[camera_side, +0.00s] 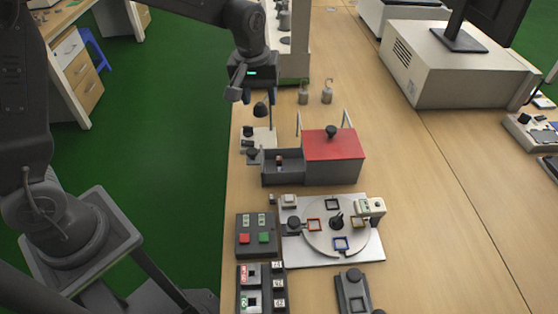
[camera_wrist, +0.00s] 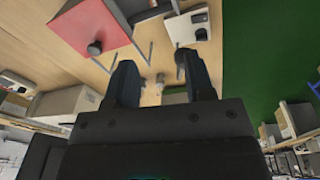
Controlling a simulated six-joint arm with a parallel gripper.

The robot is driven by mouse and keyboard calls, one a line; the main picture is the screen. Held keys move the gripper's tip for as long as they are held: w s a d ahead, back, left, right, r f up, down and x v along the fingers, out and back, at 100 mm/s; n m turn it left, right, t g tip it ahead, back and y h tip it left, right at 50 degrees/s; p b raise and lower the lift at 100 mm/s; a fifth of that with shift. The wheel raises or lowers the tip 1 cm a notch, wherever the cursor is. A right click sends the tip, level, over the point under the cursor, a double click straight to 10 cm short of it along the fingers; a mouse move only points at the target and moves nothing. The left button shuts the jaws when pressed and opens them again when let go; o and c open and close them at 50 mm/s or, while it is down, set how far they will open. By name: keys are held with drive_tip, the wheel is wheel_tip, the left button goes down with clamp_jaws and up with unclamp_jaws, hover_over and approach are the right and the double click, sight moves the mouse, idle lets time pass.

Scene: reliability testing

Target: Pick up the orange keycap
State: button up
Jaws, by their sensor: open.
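I cannot clearly make out an orange keycap in either view. A small brownish item (camera_side: 280,159) shows inside the open part of a grey box (camera_side: 283,175), too small to identify. The box's right part has a red lid (camera_side: 333,145) with a black knob; the lid also shows in the wrist view (camera_wrist: 90,28). My gripper (camera_side: 258,97) is above the table's left side, behind the box in the side view. In the wrist view my gripper (camera_wrist: 157,68) has its two dark fingers apart, with nothing between them.
A white plate (camera_side: 365,249) carries a round disc (camera_side: 322,245) with coloured square frames. A button box (camera_side: 257,246) stands to its left. Two small hooked weights (camera_side: 304,97) stand near my gripper. A large beige machine (camera_side: 440,70) is at the back right. The table's right middle is clear.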

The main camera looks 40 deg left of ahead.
drive_tip(key=n+g, duration=0.1)
drive_tip(key=n, duration=0.1)
hover_over(279, 159)
wheel_tip(279, 159, down, 10)
drive_tip(key=r, duration=0.1)
wheel_tip(279, 159, down, 9)
drive_tip(key=shift+d+f, duration=0.1)
drive_tip(key=shift+d, duration=0.05)
drive_tip(key=shift+f, duration=2.95)
drive_tip(key=shift+c, duration=0.2)
clamp_jaws()
